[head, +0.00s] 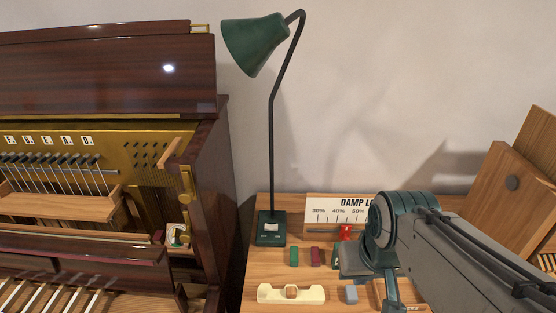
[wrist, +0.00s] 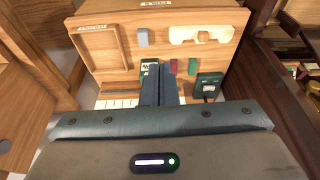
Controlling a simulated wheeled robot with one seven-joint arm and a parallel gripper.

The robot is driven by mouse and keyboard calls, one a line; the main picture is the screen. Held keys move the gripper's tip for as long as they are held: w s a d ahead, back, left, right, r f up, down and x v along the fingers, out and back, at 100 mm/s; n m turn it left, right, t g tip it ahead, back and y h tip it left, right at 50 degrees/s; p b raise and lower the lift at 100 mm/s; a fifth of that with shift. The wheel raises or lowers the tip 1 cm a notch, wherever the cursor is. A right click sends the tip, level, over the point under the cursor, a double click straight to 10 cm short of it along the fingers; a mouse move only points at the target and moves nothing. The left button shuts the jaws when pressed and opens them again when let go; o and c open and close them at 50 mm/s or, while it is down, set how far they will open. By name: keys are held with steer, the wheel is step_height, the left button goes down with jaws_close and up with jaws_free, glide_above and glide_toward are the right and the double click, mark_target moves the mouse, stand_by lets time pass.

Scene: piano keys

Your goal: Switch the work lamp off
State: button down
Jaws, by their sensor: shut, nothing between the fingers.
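The work lamp (head: 255,42) has a dark green cone shade on a thin bent stem and stands at the bench's back left in the head view. Its green base (head: 271,240) carries a pale rocker switch (head: 271,227); I cannot tell which way it is tipped. The shade's inside is hidden, so whether the bulb is lit cannot be told. In the wrist view the base (wrist: 208,86) is right of my gripper (wrist: 159,68). The gripper is shut and empty, apart from the lamp. Its fingertips are not clear in the head view.
Between gripper and lamp lie a red block (head: 315,257) and a green block (head: 294,256). A cream holder (head: 291,293) and a grey block (head: 351,294) sit nearer the front. The piano (head: 208,190) rises left of the bench.

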steer(key=w+a+b, duration=0.1)
steer(key=w+a, duration=0.2)
steer(key=w, duration=0.5)
steer(key=w+a, duration=0.2)
steer(key=w, duration=0.5)
steer(key=b, duration=0.2)
glide_above(277, 227)
steer(key=s, duration=0.4)
step_height(277, 227, down, 8)
steer(key=shift+f, duration=0.1)
steer(key=x, duration=0.4)
steer(key=p+x, duration=0.1)
steer(key=x, duration=0.3)
steer(key=p+x, duration=0.1)
steer(key=x, duration=0.4)
steer(key=shift+s, duration=0.4)
steer(key=shift+f, duration=0.45)
